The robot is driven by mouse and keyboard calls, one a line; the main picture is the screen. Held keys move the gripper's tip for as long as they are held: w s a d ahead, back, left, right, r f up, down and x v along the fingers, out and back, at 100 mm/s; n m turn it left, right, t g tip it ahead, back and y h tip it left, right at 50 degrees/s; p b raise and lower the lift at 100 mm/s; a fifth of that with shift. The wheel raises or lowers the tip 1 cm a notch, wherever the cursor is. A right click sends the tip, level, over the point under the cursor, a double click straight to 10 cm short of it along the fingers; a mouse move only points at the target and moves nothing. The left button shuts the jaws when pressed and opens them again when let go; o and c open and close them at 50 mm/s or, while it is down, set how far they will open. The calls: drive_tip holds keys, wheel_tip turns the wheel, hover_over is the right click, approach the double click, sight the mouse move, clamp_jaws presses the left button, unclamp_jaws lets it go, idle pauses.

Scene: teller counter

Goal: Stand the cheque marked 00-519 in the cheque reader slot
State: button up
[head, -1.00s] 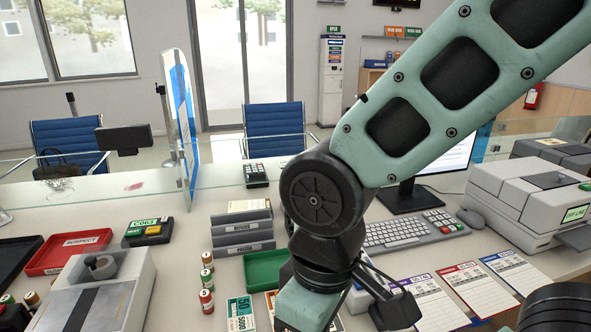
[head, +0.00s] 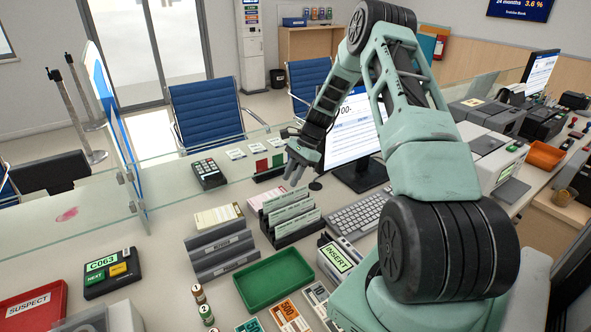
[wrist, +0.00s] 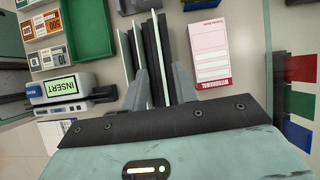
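A dark rack (head: 284,236) holds several pale upright cheques (head: 292,208); I cannot read 00-519 on any of them. The cheque reader (head: 334,262), with a lit INSERT display, stands right of the rack and in front of the keyboard; its slot is partly hidden by my arm. It also shows at the left in the wrist view (wrist: 62,90). My gripper (head: 293,168) is above and behind the rack in the head view. In the wrist view its fingers (wrist: 158,78) are apart, with the rack's dark dividers and pale cheque edges seen between them. Nothing appears held.
A green tray (head: 274,281), a grey paper sorter (head: 218,248) and a C063 keypad (head: 110,272) lie left of the reader. A glass screen (head: 75,235) runs behind. A withdrawal slip (wrist: 209,52) lies beside the rack.

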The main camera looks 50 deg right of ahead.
sight(286, 194)
drive_tip(key=shift+s+d+f, duration=0.2)
drive_tip(key=shift+d+f, duration=0.05)
drive_tip(key=shift+d, duration=0.25)
drive_tip(key=shift+f+m, duration=0.3)
drive_tip(key=shift+p+x, duration=1.25)
drive_tip(key=shift+x, duration=2.15)
clamp_jaws()
drive_tip(key=shift+r, duration=0.15)
wheel_tip(286, 194, up, 11)
drive_tip(key=p, duration=0.7)
drive_tip(key=shift+r, duration=0.1)
